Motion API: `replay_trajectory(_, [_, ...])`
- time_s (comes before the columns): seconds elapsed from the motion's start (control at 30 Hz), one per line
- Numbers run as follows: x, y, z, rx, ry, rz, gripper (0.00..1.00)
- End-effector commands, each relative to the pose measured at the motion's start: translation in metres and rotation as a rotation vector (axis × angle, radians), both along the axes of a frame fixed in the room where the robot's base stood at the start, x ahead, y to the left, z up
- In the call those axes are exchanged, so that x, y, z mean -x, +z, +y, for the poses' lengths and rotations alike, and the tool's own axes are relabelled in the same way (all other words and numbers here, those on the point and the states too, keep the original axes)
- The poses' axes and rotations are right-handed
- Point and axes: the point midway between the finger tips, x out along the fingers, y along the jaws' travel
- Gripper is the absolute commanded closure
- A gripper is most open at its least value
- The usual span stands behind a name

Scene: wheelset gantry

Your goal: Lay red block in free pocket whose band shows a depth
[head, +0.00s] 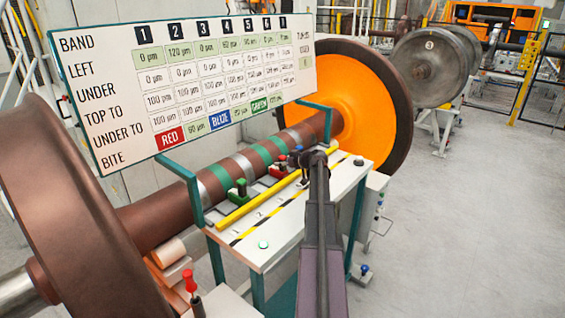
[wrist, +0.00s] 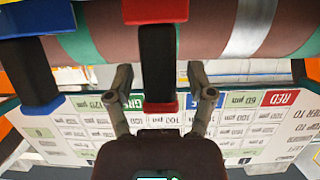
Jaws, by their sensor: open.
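In the wrist view a red block (wrist: 156,11) with a black middle stands between the two fingers of my gripper (wrist: 160,85). The fingers are apart, with a gap on each side of the block. A blue block (wrist: 35,85) is to its left. In the head view my gripper (head: 313,157) is over the bench, beside the blue block (head: 297,149) and the red block (head: 279,172); a green block (head: 240,187) sits further left. The board (head: 190,75) lists numbered bands with depths; its green top row reads 0, 120, 0 µm, then smaller figures. Pockets are hard to make out.
A banded axle (head: 150,215) runs behind the bench (head: 285,215), between a brown wheel (head: 60,200) and an orange-faced wheel (head: 375,110). A yellow bar (head: 262,200) lies along the bench.

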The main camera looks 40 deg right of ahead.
Motion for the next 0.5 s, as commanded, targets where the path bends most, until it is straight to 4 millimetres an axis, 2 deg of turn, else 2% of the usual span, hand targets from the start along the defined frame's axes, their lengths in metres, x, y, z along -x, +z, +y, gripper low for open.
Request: replay_trajectory(0.5, [0.073, 0.033, -0.004, 0.0, -0.002, 0.0, 0.3])
